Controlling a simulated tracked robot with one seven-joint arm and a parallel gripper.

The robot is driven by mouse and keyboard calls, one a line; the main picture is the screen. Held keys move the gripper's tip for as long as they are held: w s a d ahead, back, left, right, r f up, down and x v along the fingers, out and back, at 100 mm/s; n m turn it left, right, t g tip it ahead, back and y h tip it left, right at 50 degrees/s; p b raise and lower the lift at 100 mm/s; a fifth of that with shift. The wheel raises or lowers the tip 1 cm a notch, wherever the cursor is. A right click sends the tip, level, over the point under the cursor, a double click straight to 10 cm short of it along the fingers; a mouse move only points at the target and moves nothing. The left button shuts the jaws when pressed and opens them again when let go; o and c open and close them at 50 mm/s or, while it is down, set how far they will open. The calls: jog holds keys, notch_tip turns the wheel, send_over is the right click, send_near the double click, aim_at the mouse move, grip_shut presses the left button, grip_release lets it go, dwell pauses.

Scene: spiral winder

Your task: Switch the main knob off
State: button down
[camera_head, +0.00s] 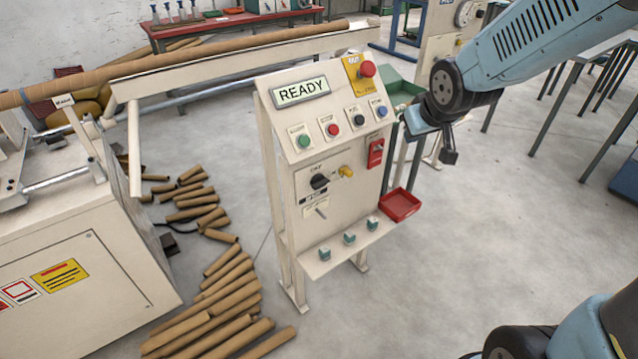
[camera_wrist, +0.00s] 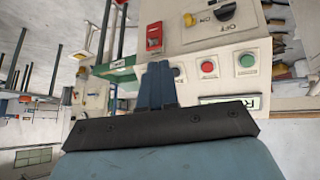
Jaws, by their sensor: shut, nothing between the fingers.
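The main knob (camera_head: 319,181) is a black rotary knob on the cream control panel, under an "OFF" label in the head view. Which way it points is hard to tell. The wrist view is turned upside down and shows the black knob (camera_wrist: 226,12) at its top edge. My gripper (camera_head: 449,158) hangs to the right of the panel in the head view, apart from the knob. Its blue fingers (camera_wrist: 158,68) are together and empty in the wrist view, with the panel beyond them.
A yellow key-like part (camera_head: 346,171) sits right of the knob. A red switch (camera_head: 376,152), a red emergency button (camera_head: 367,69) and several push buttons are on the panel. A red tray (camera_head: 400,204) juts out at its lower right. Cardboard tubes (camera_head: 215,315) lie on the floor.

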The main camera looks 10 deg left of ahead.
jog(key=a+f+n+y, duration=0.1)
jog(key=a+f+y, duration=0.1)
jog(key=a+f, duration=0.4)
jog(key=a+f+n+g+y, duration=0.1)
jog(key=a+f+n+y, duration=0.1)
jog(key=a+f, duration=0.4)
jog(key=shift+a, duration=2.45)
send_over(313, 186)
jog(key=s+d, duration=0.2)
notch_tip(313, 186, down, 7)
jog(key=shift+w+f, duration=0.1)
jog(key=shift+f, duration=1.9)
